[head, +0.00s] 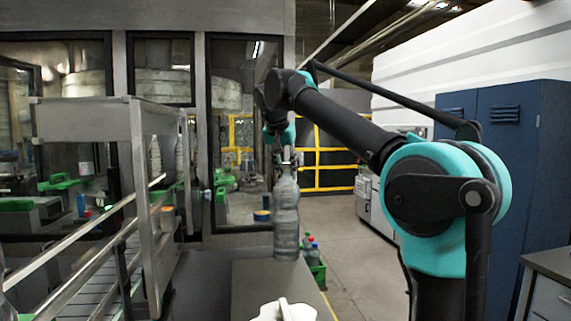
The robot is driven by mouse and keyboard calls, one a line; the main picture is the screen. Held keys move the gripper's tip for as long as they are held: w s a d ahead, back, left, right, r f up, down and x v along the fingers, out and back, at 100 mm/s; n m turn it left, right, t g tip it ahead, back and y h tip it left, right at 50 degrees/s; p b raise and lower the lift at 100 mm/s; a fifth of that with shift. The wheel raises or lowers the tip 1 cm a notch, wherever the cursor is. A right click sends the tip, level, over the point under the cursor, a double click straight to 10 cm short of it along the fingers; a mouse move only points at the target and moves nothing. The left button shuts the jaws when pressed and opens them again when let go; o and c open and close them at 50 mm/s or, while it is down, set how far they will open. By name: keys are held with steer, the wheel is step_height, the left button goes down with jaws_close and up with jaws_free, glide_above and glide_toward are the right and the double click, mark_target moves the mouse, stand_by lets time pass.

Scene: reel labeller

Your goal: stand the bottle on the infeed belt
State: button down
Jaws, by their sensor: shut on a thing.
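A clear, ribbed plastic bottle (286,215) hangs upright in the middle of the head view. My gripper (287,160) is shut on it at its neck, at the top. The bottle's base shows in front of the far part of a grey surface; whether it touches anything below is not clear, but it appears held in the air. The infeed belt (75,285) runs along the lower left, behind metal guide rails. Part of the belt is hidden by the rails and a frame post.
A steel frame with a hood (85,120) stands over the belt at left. A grey tabletop (255,285) with a white object (283,311) lies below the bottle. Blue cabinets (500,170) stand at right.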

mark_target(287, 214)
step_height(287, 214, down, 16)
steer(key=shift+r, duration=0.2)
stand_by(0.5)
steer(key=c, duration=1.3)
jaws_free()
steer(key=shift+f, duration=0.1)
steer(key=shift+o, duration=0.2)
